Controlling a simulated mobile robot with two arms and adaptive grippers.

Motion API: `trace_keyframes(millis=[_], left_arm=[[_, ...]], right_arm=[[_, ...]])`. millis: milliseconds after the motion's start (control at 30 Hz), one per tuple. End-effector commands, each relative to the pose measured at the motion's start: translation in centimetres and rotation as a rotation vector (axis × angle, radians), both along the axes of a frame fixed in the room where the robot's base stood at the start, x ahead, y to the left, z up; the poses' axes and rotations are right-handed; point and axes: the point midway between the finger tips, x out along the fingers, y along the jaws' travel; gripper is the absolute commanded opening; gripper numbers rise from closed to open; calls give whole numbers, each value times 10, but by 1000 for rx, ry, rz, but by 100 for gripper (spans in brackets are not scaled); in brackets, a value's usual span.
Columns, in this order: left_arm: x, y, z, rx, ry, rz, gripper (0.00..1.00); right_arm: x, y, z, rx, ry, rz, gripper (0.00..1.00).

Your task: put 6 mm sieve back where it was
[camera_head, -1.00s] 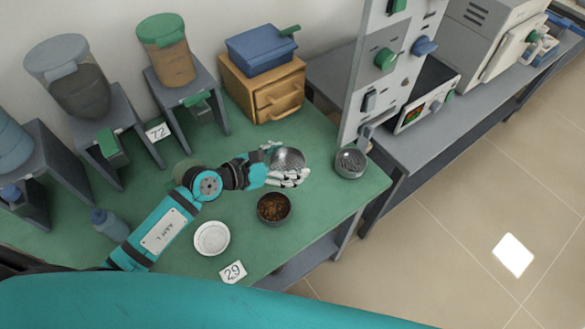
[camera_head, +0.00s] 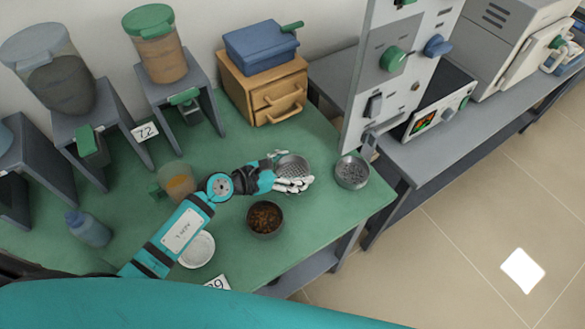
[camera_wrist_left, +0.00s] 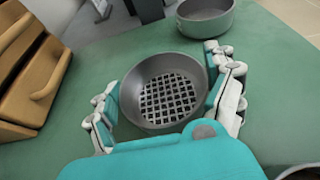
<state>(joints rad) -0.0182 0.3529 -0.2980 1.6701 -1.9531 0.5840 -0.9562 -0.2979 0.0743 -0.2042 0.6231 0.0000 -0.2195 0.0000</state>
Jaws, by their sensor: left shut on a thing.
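A round grey metal sieve with a coarse square mesh is between the fingers of my left gripper, seen in the head view (camera_head: 292,166) and in the left wrist view (camera_wrist_left: 168,92). My left gripper (camera_wrist_left: 165,98) is shut on the sieve's rim from two opposite sides. The sieve is close to level over the green bench (camera_head: 325,215); I cannot tell whether it touches the bench. I see no size mark on it. A second round grey vessel (camera_head: 352,173) with a perforated-looking bottom stands to its right; it also shows in the wrist view (camera_wrist_left: 205,18). My right gripper is not in view.
A bowl of brown granules (camera_head: 265,218) and a white dish (camera_head: 197,249) are nearer the front. A beaker (camera_head: 178,182) stands behind my arm. A wooden drawer box (camera_head: 265,88) is behind the sieve. A grey panel (camera_head: 375,75) rises at the back right.

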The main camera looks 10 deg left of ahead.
Motion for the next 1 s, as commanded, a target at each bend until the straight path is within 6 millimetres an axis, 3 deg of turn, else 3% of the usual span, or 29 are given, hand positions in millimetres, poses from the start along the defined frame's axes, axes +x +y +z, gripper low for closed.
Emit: trace_keyframes(millis=[133,333,367,467,800,1000], left_arm=[[0,0,0,-1,-2,1,35],[0,0,-4,0,-1,0,35],[0,0,-4,0,-1,0,87],[0,0,-3,-1,-1,0,100],[0,0,3,0,-1,1,100],[-22,22,11,3,-1,-1,100]], right_arm=[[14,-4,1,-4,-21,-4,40],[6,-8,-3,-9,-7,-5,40],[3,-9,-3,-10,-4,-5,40],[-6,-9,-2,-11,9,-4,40],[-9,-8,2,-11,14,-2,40],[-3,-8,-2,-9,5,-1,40]])
